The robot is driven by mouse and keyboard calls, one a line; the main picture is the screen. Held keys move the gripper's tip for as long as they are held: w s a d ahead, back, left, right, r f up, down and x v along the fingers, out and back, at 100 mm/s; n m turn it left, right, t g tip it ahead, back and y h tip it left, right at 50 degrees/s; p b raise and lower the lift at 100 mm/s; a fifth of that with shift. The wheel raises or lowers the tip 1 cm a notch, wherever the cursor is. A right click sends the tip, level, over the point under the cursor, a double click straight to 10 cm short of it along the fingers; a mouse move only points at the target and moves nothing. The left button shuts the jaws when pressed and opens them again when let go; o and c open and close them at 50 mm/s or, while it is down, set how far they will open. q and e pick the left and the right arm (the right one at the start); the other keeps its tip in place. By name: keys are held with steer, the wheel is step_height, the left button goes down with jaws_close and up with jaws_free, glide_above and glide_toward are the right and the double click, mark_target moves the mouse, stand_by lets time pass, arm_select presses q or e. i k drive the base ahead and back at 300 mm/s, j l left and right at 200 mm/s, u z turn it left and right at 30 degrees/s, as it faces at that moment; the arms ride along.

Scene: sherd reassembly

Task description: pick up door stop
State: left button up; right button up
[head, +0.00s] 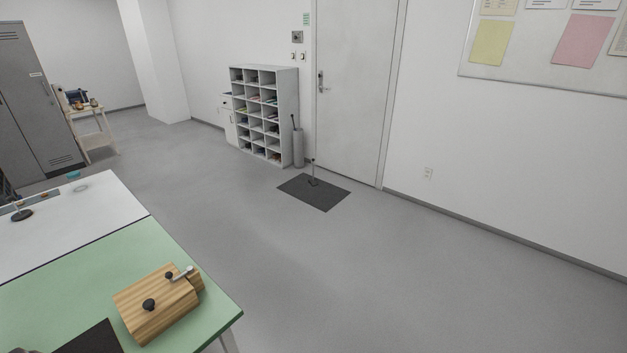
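A small object with a thin upright stem (313,172) stands on the dark floor mat (327,197) in front of the closed door (355,85). It looks like the door stop, but it is too small and far off to be sure. Its lower part is dark and hard to tell from the mat.
A green-topped table (215,300) with a wooden block device (150,315) stands at lower left, joined by a white top (100,210). A grey cubby shelf (290,110) and a tall cylinder (298,148) stand left of the door. The middle floor is clear.

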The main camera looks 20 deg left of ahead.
mark_target(312, 182)
steer(key=i+l+z, duration=0.1)
steer(key=i+z, duration=0.15)
steer(key=i, duration=0.65)
steer(key=i+l+u, duration=0.15)
steer(key=i+u, duration=0.2)
steer(key=i, duration=0.45)
steer(key=i+u, duration=0.7)
steer(key=i, duration=0.25)
steer(key=i+u, duration=0.35)
steer(key=i+l+u, duration=0.1)
steer(key=i+u, duration=0.3)
steer(key=i, duration=0.2)
steer(key=i+u, duration=0.25)
steer(key=i, duration=0.55)
steer(key=i+z, duration=0.4)
steer(key=i, duration=0.45)
steer(key=i+z, duration=0.4)
steer(key=i+j+z, duration=0.35)
steer(key=i, duration=0.15)
steer(key=i+l, duration=0.05)
steer(key=l, duration=0.05)
